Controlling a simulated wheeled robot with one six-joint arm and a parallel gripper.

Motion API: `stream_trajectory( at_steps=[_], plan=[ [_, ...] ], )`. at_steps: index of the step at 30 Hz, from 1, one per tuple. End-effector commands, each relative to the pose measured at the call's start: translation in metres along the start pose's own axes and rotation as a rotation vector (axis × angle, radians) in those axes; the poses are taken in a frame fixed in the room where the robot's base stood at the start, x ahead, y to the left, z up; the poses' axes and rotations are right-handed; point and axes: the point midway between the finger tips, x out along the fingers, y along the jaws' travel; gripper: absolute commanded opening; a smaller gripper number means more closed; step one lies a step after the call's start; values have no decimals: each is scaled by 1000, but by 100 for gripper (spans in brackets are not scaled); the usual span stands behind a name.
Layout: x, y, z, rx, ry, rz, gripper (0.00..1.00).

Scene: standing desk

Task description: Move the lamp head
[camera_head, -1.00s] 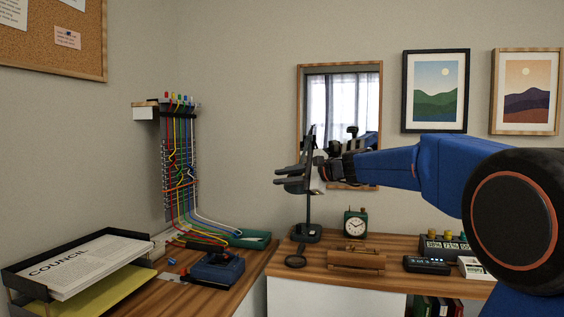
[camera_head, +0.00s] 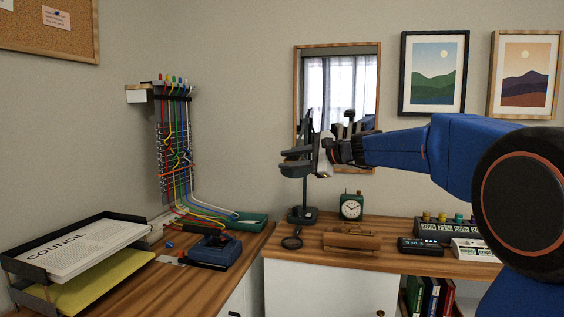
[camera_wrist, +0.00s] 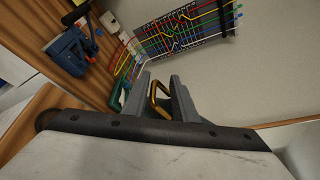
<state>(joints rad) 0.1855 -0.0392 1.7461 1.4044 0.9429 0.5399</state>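The black desk lamp stands on its round base (camera_head: 302,215) on the wooden desk, left of the clock, with its slim post rising in front of the mirror. My gripper (camera_head: 297,162) is at the upper post in the head view, its dark fingers pointing left. The lamp head is hard to tell apart from my fingers there. In the wrist view my gripper (camera_wrist: 160,82) has its two grey fingers apart. A brass-coloured loop handle (camera_wrist: 158,98) shows between them. I cannot tell whether either finger touches it, or whether it belongs to the lamp head.
A green clock (camera_head: 351,206), a wooden box (camera_head: 351,240), a magnifier (camera_head: 292,240) and a black device (camera_head: 421,246) are on the desk near the lamp. A cable panel (camera_head: 174,145) and paper trays (camera_head: 30,270) are left. The mirror (camera_head: 337,70) hangs close behind my gripper.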

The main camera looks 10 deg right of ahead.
Motion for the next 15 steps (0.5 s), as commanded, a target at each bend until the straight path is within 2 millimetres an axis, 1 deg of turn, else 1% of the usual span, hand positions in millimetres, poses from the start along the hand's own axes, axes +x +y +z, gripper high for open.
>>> stream_trajectory(
  at_steps=[1, 3, 15],
  plan=[
    [-12, -1, 0, -1, 2, -3, 25],
    [-26, -1, -1, -1, 3, -3, 25],
    [-100, -1, -2, -1, 4, -3, 25]
  ],
)
